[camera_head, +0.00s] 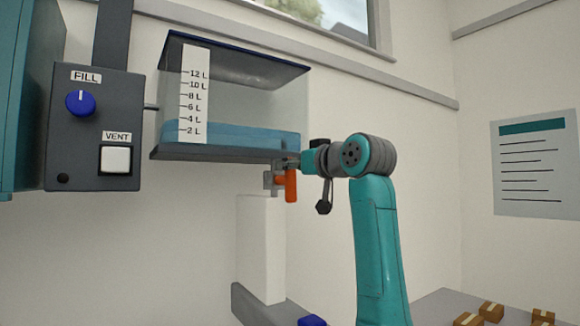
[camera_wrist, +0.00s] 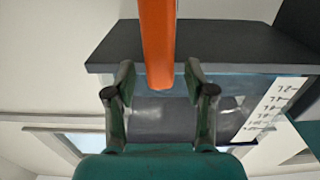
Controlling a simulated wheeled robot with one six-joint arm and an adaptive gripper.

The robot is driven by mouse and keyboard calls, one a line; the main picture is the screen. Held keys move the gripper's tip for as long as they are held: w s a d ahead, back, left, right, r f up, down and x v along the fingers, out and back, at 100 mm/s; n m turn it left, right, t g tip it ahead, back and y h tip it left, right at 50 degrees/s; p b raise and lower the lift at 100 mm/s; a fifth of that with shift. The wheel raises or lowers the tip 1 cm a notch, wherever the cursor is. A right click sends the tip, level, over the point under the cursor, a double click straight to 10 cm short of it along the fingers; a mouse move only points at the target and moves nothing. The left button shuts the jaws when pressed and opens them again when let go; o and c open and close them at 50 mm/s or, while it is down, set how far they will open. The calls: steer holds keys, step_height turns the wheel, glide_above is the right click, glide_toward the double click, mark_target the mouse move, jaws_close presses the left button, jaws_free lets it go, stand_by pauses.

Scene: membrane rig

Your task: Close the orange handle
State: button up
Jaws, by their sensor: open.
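The orange handle (camera_head: 291,186) hangs straight down from a grey valve fitting (camera_head: 270,181) under the clear tank. My gripper (camera_head: 287,164) is at the top of the handle, just below the tank's base. In the wrist view the orange handle (camera_wrist: 157,45) comes in from the top, and its end lies between the two fingertips of my gripper (camera_wrist: 158,78). The fingers are apart, with a gap on each side of the handle.
The clear tank (camera_head: 240,95) holds blue liquid near the 2 to 4 L marks. A white column (camera_head: 260,245) stands below the valve. A dark panel with a blue FILL knob (camera_head: 80,103) and white VENT button (camera_head: 116,159) is at left. Small boxes (camera_head: 491,311) lie at lower right.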

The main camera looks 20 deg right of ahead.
steer(key=shift+x, duration=0.85)
jaws_close()
